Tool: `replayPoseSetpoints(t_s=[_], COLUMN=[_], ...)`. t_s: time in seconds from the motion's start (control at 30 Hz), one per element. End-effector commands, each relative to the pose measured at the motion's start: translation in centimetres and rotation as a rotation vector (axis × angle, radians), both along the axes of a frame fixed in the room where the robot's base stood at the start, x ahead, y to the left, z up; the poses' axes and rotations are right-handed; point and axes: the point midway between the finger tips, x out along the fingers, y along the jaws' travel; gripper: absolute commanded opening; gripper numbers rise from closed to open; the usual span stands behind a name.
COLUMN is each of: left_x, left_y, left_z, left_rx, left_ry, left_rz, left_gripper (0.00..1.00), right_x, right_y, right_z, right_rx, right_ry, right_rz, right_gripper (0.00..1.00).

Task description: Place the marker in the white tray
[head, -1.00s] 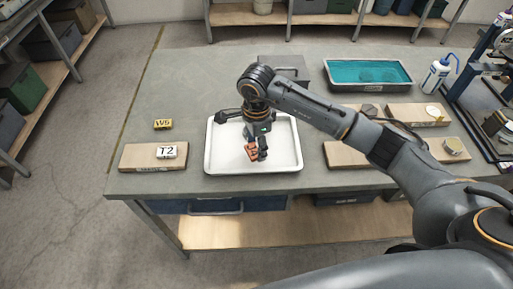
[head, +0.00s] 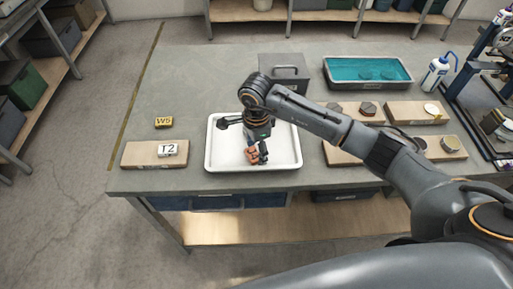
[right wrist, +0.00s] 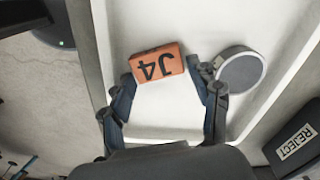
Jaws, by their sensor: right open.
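The orange marker block labelled J4 (head: 251,155) is inside the white tray (head: 213,158), near its front middle. It shows clearly in the right wrist view (right wrist: 157,64), lying over the white tray floor between the fingertips. My right gripper (head: 257,154) is over the tray and low. In the right wrist view its fingers (right wrist: 166,88) are open on either side of the block; I cannot tell whether they touch it. A round grey disc (right wrist: 241,70) is beside the right fingertip there. My left gripper is not in view.
A wooden board (head: 136,156) with a white T2 block (head: 168,150) stands left of the tray, and a yellow W5 block (head: 163,123) behind it. A dark box (head: 285,73) stands behind the tray. A teal bin (head: 368,73) and more boards (head: 416,113) are to the right.

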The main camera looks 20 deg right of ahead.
Motion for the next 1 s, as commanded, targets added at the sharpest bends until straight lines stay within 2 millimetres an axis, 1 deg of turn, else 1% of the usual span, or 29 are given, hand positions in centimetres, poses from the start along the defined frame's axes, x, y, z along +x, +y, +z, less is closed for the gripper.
replayPoseSetpoints(t_s=[0.03,0.07,0.17,0.4,0.5,0.6,0.7,0.8,1.0], left_x=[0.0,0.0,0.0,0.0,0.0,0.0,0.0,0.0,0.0], left_y=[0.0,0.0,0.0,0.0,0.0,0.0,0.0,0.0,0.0], left_z=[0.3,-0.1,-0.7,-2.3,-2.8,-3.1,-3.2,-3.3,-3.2], left_rx=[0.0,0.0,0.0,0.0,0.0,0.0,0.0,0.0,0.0], left_ry=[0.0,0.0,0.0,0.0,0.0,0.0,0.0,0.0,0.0], left_rz=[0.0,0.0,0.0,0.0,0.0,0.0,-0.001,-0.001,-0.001], left_gripper=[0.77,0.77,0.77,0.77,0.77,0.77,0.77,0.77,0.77], right_x=[0.0,0.1,0.2,0.1,0.1,0.1,0.0,0.0,0.0], right_y=[0.0,0.0,0.0,0.0,0.0,0.0,0.0,0.0,0.0], right_z=[0.5,0.7,2.2,7.5,9.4,10.8,11.7,12.1,12.2], right_rx=[0.001,0.001,0.001,-0.001,0.001,0.0,0.0,0.0,0.0], right_ry=[-0.001,-0.004,-0.007,-0.007,-0.006,-0.003,-0.001,0.0,0.001], right_rz=[0.0,0.001,0.001,0.001,0.001,0.0,0.0,-0.001,-0.001], right_gripper=[0.61,0.61,0.61,0.61,0.61,0.61,0.61,0.61,0.61])
